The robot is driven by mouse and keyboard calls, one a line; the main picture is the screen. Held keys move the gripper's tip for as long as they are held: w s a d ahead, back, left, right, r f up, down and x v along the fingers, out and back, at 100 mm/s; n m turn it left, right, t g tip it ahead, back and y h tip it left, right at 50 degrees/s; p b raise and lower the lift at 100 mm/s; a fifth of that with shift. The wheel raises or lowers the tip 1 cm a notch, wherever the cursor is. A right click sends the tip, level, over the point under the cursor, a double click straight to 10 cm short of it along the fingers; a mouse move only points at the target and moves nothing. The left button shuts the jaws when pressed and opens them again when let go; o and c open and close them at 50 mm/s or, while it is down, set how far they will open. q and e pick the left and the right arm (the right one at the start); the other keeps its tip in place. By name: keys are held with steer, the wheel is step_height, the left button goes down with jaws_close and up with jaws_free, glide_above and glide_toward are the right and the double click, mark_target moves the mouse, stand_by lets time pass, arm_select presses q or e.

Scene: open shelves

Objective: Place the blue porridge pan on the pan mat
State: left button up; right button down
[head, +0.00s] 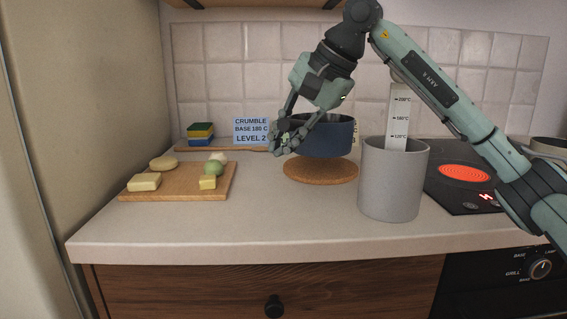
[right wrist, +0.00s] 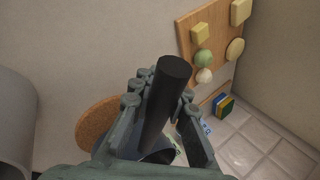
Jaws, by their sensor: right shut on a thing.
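The blue porridge pan (head: 326,138) is upright in the head view, its base just above or at the back part of the round cork pan mat (head: 320,172). I cannot tell whether they touch. My right gripper (head: 284,138) is shut on the pan's handle, at the pan's left side. In the right wrist view the dark handle (right wrist: 166,95) stands between the fingers of my right gripper (right wrist: 160,100), which hide most of the pan. The mat (right wrist: 95,125) shows to the left of the fingers there. My left gripper is out of view.
A grey container (head: 392,185) with a temperature strip stands right of the mat, close by. The black hob (head: 445,190) has a glowing red ring (head: 464,173). A wooden board (head: 215,185) with several food pieces lies left. Sponges (head: 200,132) and a sign (head: 252,131) are behind.

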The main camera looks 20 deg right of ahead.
steer(key=shift+w+d+f, duration=0.1)
steer(key=shift+f, duration=1.9)
steer(key=c, duration=1.5)
jaws_free()
steer(key=shift+o, duration=0.2)
steer(key=v, duration=1.2)
